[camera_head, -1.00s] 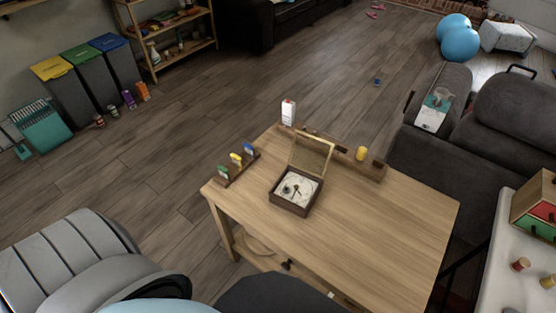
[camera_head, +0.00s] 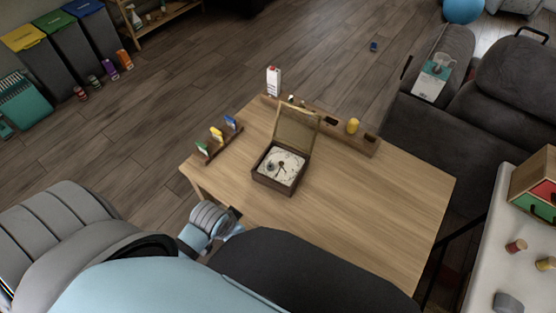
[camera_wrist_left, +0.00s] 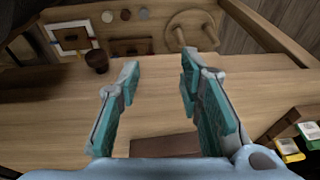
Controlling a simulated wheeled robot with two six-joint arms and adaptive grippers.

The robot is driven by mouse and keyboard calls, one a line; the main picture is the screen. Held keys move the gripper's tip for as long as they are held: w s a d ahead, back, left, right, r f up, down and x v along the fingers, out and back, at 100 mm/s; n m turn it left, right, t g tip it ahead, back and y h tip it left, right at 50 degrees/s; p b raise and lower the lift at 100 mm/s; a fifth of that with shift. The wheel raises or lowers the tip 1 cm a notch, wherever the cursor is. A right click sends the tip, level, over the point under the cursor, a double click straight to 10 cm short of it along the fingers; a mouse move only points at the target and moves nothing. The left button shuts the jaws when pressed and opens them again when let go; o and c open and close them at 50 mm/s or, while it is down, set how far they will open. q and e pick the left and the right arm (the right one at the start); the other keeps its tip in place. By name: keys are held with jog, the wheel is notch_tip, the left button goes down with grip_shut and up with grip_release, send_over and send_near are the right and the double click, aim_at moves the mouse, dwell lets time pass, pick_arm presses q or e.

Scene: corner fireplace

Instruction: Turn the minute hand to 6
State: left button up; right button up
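The clock is a white dial (camera_head: 281,166) with dark hands inside a small dark wooden box (camera_head: 272,182). The box stands on the wooden table (camera_head: 370,225) with its lid (camera_head: 296,128) open and tilted back. The hands are too small to read exactly. My left gripper (camera_head: 235,222) is at the table's near left edge, in front of the box and apart from it; my arm partly hides it. In the left wrist view its two fingers (camera_wrist_left: 160,64) are spread with nothing between them. The dial does not show there. My right gripper is not in view.
A holder with coloured cards (camera_head: 218,139) stands left of the box. A wooden rack (camera_head: 335,128) with a yellow piece (camera_head: 353,126) lies behind it, near a white carton (camera_head: 273,80). The table's right side is clear. A grey sofa (camera_head: 470,100) stands beyond.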

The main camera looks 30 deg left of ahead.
pick_arm(q)
jog(key=w+r+m, duration=0.1)
jog(key=w+r, duration=0.1)
jog(key=w, duration=0.2)
jog(key=w+a+r+m+h, duration=0.1)
jog(key=w+r+m, duration=0.1)
jog(key=w, duration=0.2)
jog(key=w+r+m+h, duration=0.1)
jog(key=w+r, duration=0.1)
jog(key=w, duration=0.2)
jog(key=shift+w+a+m, duration=0.2)
jog(key=shift+m, duration=0.2)
jog(key=w+a+r+m+h, duration=0.25)
jog(key=w+r+m, duration=0.25)
jog(key=w+r, duration=0.45)
jog(key=b, duration=0.4)
send_near(281, 163)
jog(key=shift+g, duration=0.4)
jog(key=x, duration=0.7)
jog(key=shift+w+d+f, duration=0.1)
jog(key=shift+w+f, duration=0.1)
jog(key=shift+w, duration=0.2)
grip_shut()
jog(key=shift+s+r, duration=0.1)
